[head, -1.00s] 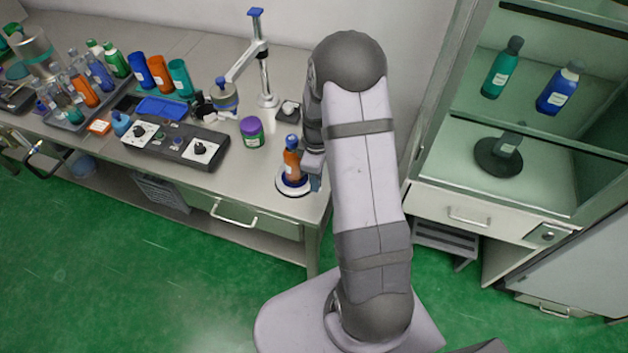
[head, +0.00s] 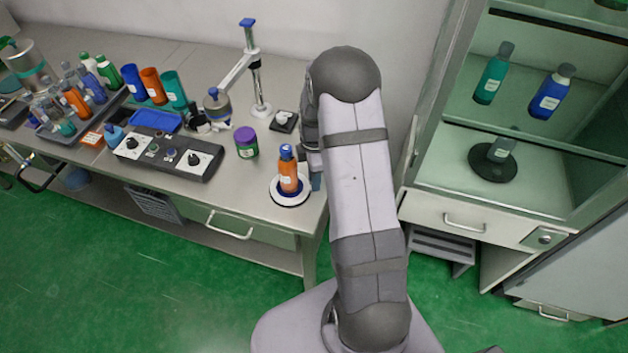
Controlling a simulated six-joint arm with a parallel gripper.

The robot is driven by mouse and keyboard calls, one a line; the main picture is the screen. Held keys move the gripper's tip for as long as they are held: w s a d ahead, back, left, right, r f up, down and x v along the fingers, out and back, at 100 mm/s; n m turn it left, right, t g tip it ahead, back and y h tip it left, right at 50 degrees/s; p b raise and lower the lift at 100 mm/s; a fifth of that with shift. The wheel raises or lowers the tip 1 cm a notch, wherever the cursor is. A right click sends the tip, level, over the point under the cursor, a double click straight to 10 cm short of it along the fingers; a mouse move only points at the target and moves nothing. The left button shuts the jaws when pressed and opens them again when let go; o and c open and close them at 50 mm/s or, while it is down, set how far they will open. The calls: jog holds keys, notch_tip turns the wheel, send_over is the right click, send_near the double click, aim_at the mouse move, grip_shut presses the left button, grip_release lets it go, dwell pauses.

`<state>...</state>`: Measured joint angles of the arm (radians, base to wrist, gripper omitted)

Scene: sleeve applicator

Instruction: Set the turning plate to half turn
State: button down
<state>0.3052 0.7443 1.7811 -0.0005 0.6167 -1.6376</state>
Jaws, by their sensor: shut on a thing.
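The turning plate, taken to be the round white disc with a dark blue ring (head: 291,202), lies near the right front corner of the bench. An orange bottle with a blue cap (head: 288,172) stands upright on it, its white label facing the camera. My gripper (head: 314,178) is just right of the bottle and plate, mostly hidden behind my arm. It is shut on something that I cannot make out. A small blue-grey piece shows below it; I cannot tell whether this is a fingertip or a held thing. The plate's angle cannot be read.
A control box (head: 172,155) with two black knobs on white dials lies left of the plate. A purple-lidded jar (head: 246,143) and a post with an arm (head: 258,85) stand behind. Sleeves and bottles crowd the left. A glass-shelved cabinet (head: 440,195) stands right.

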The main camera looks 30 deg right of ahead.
jog(key=shift+w+d+r+n, duration=0.2)
jog(key=shift+w+n, duration=0.15)
jog(key=shift+n, duration=0.15)
dwell(0.3)
jog(key=c, duration=1.6)
grip_release()
jog(key=shift+f, duration=0.1)
jog(key=shift+r+b, duration=1.05)
jog(key=shift+r, duration=2.6)
